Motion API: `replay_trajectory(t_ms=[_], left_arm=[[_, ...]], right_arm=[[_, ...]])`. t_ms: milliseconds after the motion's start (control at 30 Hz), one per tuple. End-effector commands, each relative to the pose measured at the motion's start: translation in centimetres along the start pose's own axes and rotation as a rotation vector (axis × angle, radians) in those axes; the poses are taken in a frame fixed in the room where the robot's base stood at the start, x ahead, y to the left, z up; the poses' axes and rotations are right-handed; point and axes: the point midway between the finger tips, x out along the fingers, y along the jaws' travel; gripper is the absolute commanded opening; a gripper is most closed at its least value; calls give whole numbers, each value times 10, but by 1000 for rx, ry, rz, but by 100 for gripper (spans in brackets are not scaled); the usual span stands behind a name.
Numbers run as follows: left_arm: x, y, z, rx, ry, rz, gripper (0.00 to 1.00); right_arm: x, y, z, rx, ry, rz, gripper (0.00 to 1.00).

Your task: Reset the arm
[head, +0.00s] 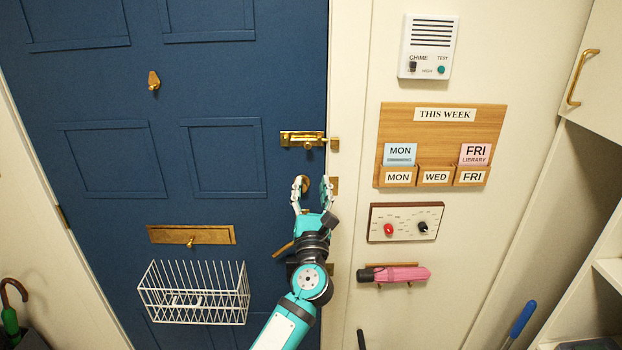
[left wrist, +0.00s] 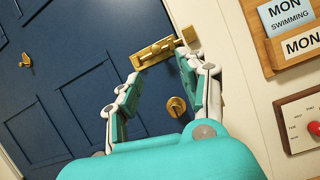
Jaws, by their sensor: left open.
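My left gripper (head: 312,192) is open and empty in the head view, its fingers pointing up in front of the right edge of the blue door (head: 90,100). In the left wrist view its two fingers (left wrist: 155,88) stand apart with nothing between them but the door behind. A brass slide bolt (head: 303,140) sits above the fingertips; it also shows in the left wrist view (left wrist: 155,50). A round brass knob (left wrist: 177,106) shows between the fingers in the left wrist view. My right gripper is in neither view.
A white wire basket (head: 195,293) hangs on the door under a brass mail slot (head: 190,235). Shelving stands at the far right.

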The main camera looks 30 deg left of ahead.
Motion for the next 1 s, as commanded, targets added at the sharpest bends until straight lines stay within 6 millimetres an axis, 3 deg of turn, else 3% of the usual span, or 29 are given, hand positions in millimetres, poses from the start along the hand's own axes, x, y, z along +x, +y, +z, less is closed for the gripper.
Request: replay_trajectory(t_ms=[467, 567, 667, 767, 1000], left_arm=[[0, 0, 0, 0, 0, 0, 42], [-4, -5, -10, 44, 5, -13, 42], [-17, -21, -43, 200, 17, -66, 42], [-44, -48, -96, 461, 26, -171, 42], [-145, -102, -241, 1101, -8, -532, 42]], right_arm=[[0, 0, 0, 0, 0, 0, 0], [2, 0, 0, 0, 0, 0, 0], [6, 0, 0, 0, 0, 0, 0], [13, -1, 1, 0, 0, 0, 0], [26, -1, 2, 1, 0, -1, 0]])
